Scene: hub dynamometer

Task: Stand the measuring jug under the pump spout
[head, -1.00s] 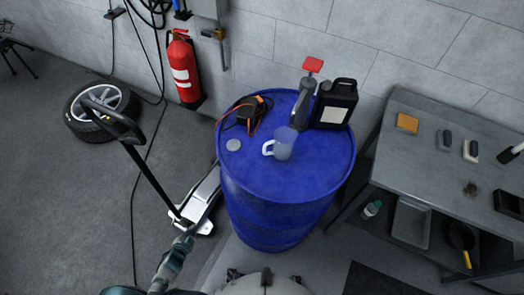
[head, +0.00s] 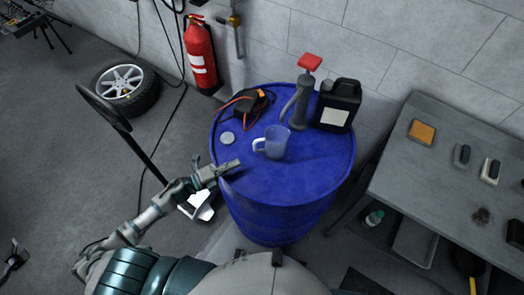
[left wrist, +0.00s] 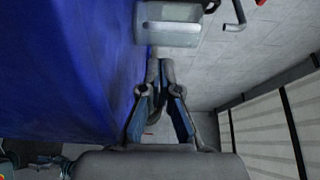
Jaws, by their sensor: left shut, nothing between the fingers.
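The measuring jug (head: 276,142) is a translucent bluish cup with a pale handle on its left. It stands upright on the blue drum (head: 285,190). The pump (head: 302,100) rises from the drum top behind the jug, with a red handle and a grey spout tube curving down on its left side. The jug is in front of the spout, a little left of the pump body. My left gripper (head: 230,165) is shut and empty at the drum's front left rim, left of and nearer than the jug. Its closed fingers (left wrist: 160,78) show in the left wrist view beside the blue drum wall. My right gripper is not in view.
A black canister (head: 337,105) stands right of the pump. A black and orange device with cable (head: 246,105) and a pale round disc (head: 227,138) lie on the drum top's left. A grey workbench (head: 450,165) stands at right. The drum's front right top is clear.

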